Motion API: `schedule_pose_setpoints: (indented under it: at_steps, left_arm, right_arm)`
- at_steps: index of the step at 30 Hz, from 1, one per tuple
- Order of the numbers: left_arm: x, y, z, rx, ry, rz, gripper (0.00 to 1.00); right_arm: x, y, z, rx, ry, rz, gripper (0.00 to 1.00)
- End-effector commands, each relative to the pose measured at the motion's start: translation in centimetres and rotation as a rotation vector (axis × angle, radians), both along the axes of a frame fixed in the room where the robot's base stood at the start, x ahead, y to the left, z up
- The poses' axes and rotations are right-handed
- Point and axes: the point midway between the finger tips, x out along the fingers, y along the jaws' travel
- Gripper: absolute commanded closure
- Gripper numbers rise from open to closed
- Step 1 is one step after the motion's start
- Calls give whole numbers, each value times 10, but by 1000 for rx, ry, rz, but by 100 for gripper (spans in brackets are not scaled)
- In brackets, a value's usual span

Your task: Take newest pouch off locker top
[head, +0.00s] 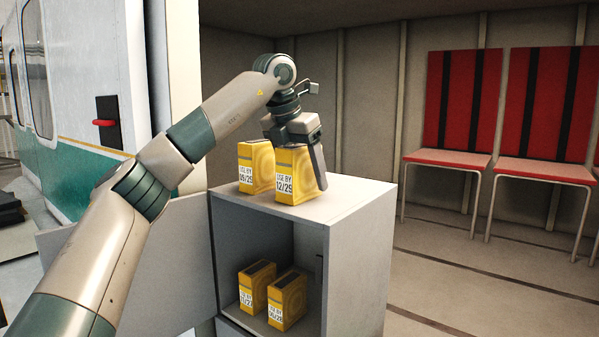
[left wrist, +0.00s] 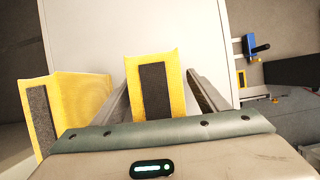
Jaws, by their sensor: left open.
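Two yellow pouches stand upright on top of the locker (head: 350,205). The right one (head: 291,176) is labelled "USE BY 12/29". The left one (head: 248,168) reads "USE BY 09/29". My left gripper (head: 306,168) reaches down over the 12/29 pouch, with one finger showing along its right side. In the left wrist view that pouch (left wrist: 155,88) stands between the two open fingers, with gaps at both sides. The 09/29 pouch (left wrist: 80,105) is outside the fingers to the left. My right gripper is not in view.
Two more yellow pouches (head: 256,285) (head: 288,299) stand inside the open locker; their dates are hard to read. The locker door (head: 130,258) hangs open to the left. Red chairs (head: 455,110) stand along the wall at right, with free floor before them.

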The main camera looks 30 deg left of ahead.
Motion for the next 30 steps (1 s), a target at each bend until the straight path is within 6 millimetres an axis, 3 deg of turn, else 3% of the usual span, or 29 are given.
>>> schedule_pose_setpoints:
  at_steps: [5, 8, 13, 14, 24, 30]
  left_arm:
    - [0, 0, 0, 0, 0, 0, 33]
    - [0, 0, 0, 0, 0, 0, 52]
    - [0, 0, 0, 0, 0, 0, 93]
    - [0, 0, 2, -1, -3, 0, 95]
    - [0, 0, 3, -1, -3, 0, 95]
    - [0, -1, 15, -2, -5, 1, 95]
  right_arm:
    - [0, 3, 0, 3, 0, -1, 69]
    - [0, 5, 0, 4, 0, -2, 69]
    - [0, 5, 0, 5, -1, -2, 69]
    - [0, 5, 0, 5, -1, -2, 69]
    - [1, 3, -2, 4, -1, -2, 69]
    - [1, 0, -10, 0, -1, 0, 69]
